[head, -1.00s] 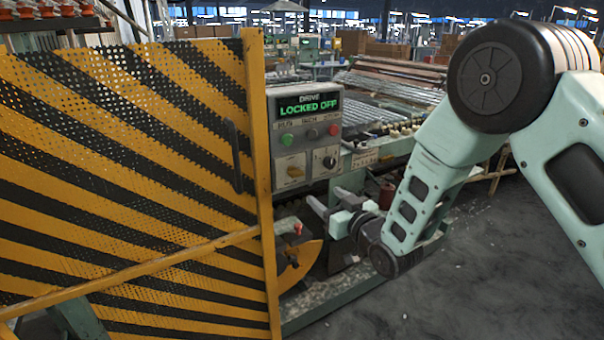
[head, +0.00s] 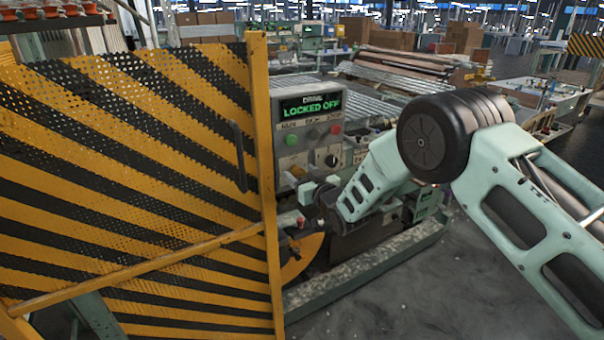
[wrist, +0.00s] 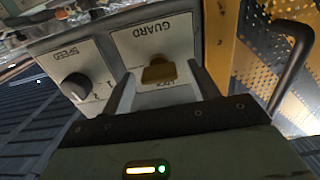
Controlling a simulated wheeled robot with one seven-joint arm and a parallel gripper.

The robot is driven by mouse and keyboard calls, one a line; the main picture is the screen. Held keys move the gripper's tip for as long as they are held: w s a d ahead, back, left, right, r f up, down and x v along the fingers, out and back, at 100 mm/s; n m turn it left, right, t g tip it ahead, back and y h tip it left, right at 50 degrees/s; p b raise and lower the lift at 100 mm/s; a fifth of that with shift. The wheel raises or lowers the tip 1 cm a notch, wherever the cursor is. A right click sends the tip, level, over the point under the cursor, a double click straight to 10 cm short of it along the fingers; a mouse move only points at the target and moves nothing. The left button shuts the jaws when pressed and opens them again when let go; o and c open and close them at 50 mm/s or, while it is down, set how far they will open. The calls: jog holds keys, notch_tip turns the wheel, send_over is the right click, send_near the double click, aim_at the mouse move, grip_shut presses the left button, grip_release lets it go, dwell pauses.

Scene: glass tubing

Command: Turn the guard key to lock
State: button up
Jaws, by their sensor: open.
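The brass guard key (wrist: 158,72) sits in the white plate marked GUARD (wrist: 155,42), which appears upside down in the wrist view. The key's flat bow lies roughly crosswise, close to a partly covered label. My gripper (wrist: 163,84) is open, with one finger on each side of the key. I cannot tell whether either finger touches it. In the head view my gripper (head: 312,188) is at the lower left of the grey control box (head: 309,126), and the key is not clear there.
A black speed knob (wrist: 76,87) is beside the guard plate. The yellow-and-black guard door (head: 130,180) with its dark handle (head: 239,156) stands close left of the box. Green and red buttons are above. Open floor (head: 400,300) lies in front.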

jog(key=c, duration=1)
jog(key=shift+f+n+b, duration=0.15)
jog(key=shift+n+b, duration=0.15)
jog(key=shift+b, duration=0.4)
jog(key=shift+f+n+b, duration=0.1)
jog(key=shift+n+b, duration=0.2)
jog(key=shift+b, duration=0.15)
jog(key=n+b, duration=0.8)
jog(key=b, duration=0.3)
jog(key=n+b, duration=0.8)
jog(key=b, duration=0.4)
jog(key=shift+s+a+f+n, duration=0.1)
jog(key=shift+s+a+n, duration=0.1)
jog(key=shift+n, duration=0.1)
jog(key=shift+b, duration=0.35)
